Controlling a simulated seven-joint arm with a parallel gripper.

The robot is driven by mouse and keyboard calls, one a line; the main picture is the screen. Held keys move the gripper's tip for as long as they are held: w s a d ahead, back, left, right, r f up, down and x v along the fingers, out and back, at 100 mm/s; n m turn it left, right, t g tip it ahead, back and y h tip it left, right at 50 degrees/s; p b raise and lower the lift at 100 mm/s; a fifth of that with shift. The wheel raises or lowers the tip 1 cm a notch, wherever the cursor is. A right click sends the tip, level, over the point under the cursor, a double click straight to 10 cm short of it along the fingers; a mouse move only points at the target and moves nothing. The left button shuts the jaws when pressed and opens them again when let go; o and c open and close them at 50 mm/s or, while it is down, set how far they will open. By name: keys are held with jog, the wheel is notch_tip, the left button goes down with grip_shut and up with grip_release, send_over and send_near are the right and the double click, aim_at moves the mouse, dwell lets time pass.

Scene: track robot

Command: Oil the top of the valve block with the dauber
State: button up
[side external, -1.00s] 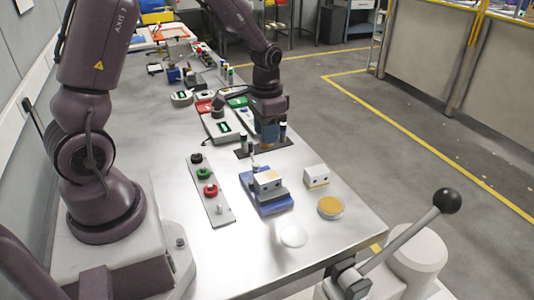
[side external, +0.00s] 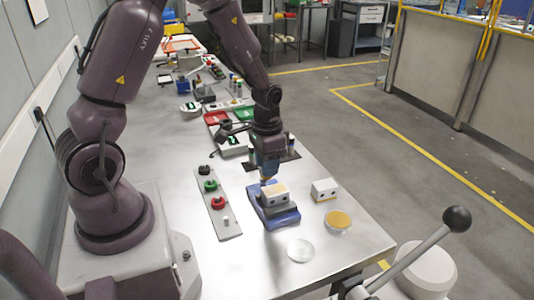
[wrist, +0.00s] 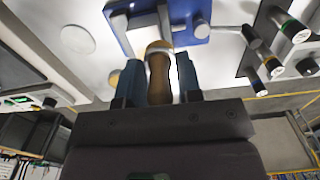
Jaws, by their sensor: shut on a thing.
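My gripper (side external: 267,170) is shut on the dauber, with its blue fingers on either side. The dauber's wooden handle (wrist: 158,75) shows between the fingers in the wrist view. Its lower end is right at or just above the valve block (side external: 276,198); I cannot tell whether it touches. The block is whitish with dark holes in its front face and a tan tint on top. It sits in a blue fixture (side external: 286,219), which also shows in the wrist view (wrist: 120,30). A round dish with tan content (side external: 338,219) stands to the right of the fixture.
A second white block (side external: 324,189) stands right of the fixture. A pale disc (side external: 300,250) lies in front. A grey strip (side external: 219,207) with black, green and red rings lies left. A dark mat with upright bottles (side external: 290,150) is behind. The front tabletop is mostly clear.

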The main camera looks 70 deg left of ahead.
notch_tip(320, 180, down, 3)
jog(key=shift+r, duration=0.1)
jog(key=shift+d, duration=1.85)
jog(key=shift+a, duration=1.95)
jog(key=shift+d+r, duration=0.1)
jog(key=shift+r, duration=3.75)
